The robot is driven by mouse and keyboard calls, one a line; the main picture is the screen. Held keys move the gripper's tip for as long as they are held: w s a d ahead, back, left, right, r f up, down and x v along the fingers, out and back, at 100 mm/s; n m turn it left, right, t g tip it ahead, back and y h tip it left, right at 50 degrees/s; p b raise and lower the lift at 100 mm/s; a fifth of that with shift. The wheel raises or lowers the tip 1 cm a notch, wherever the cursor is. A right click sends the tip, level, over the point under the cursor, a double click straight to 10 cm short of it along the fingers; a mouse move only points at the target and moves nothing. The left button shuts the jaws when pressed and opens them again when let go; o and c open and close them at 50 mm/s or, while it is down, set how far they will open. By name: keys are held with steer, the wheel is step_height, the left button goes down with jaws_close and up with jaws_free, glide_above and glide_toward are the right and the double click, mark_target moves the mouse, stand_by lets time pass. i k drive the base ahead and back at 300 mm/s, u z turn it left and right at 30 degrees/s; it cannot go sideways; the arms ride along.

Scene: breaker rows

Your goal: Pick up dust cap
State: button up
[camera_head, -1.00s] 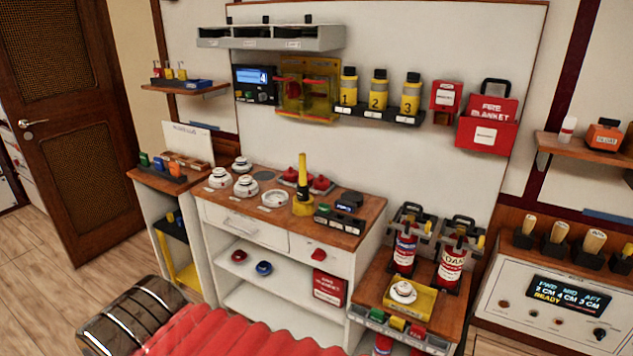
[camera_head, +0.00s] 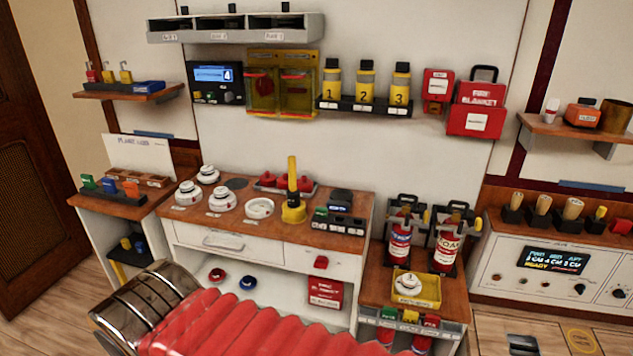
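No label I can read names a dust cap, so I cannot tell which item it is. Small round cap-like pieces, one red (camera_head: 217,275) and one blue (camera_head: 248,282), lie on the open shelf under the drawers. White round detector heads (camera_head: 223,199) and a flatter white disc (camera_head: 260,208) sit on the wooden counter (camera_head: 232,226). Red domed pieces (camera_head: 306,187) stand at its back, behind a yellow upright tool (camera_head: 293,205). Another white round unit (camera_head: 408,283) sits in a yellow tray (camera_head: 431,292) to the right.
Two extinguishers (camera_head: 399,243) stand on the lower right bench. A console with a display (camera_head: 553,260) is at far right. Numbered yellow-black bottles (camera_head: 367,84) and a red fire blanket box (camera_head: 476,120) are on the wall. A brown door (camera_head: 35,190) is at left.

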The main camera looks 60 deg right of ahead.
mark_target(305, 185)
steer(key=z, duration=0.4)
steer(key=i, duration=0.5)
steer(key=z, duration=0.65)
steer(key=i, duration=0.45)
steer(key=z, duration=0.35)
